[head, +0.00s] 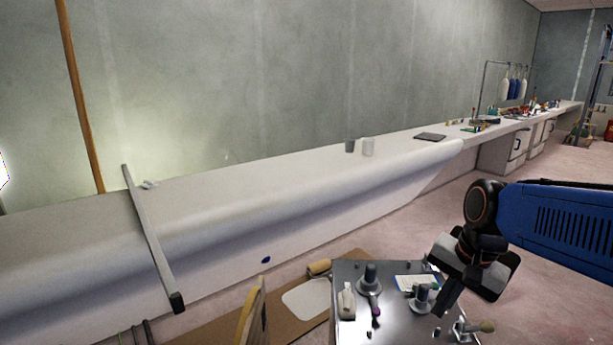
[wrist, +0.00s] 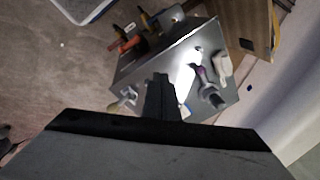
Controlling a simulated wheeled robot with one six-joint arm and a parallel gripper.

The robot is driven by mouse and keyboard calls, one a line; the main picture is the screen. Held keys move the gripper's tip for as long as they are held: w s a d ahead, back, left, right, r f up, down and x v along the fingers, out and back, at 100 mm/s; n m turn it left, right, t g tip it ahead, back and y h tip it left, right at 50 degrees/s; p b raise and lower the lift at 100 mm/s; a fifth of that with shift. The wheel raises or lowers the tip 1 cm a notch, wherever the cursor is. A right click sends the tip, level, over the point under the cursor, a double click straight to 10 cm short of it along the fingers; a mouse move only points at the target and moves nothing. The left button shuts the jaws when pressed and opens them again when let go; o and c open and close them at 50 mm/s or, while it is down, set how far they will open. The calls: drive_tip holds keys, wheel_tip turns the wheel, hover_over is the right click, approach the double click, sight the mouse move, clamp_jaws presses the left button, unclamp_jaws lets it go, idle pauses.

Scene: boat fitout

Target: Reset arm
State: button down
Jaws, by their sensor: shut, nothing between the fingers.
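My arm reaches in from the right in the head view, and my gripper (head: 446,299) hangs over the right part of a metal-topped cart. Its fingers are together with nothing between them. In the wrist view my gripper (wrist: 160,78) points at the cart top, with the fingers closed side by side. The metal cart top (head: 345,275) carries a white bottle (head: 347,302), a dark-handled tool (head: 371,277) and a grey knobbed tool (head: 421,298). How far the fingertips are above the cart top is hard to tell.
A brown board (head: 215,325) lies beside the cart. A far bench (head: 497,152) holds small items. Pink floor right of the cart is clear.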

drive_tip(key=s+d+f+n+t+h, duration=0.1)
drive_tip(key=s+f+n+t, duration=0.1)
drive_tip(key=s+n, duration=0.6)
drive_tip(key=shift+s+n+t, duration=0.3)
drive_tip(key=shift+s, duration=0.9)
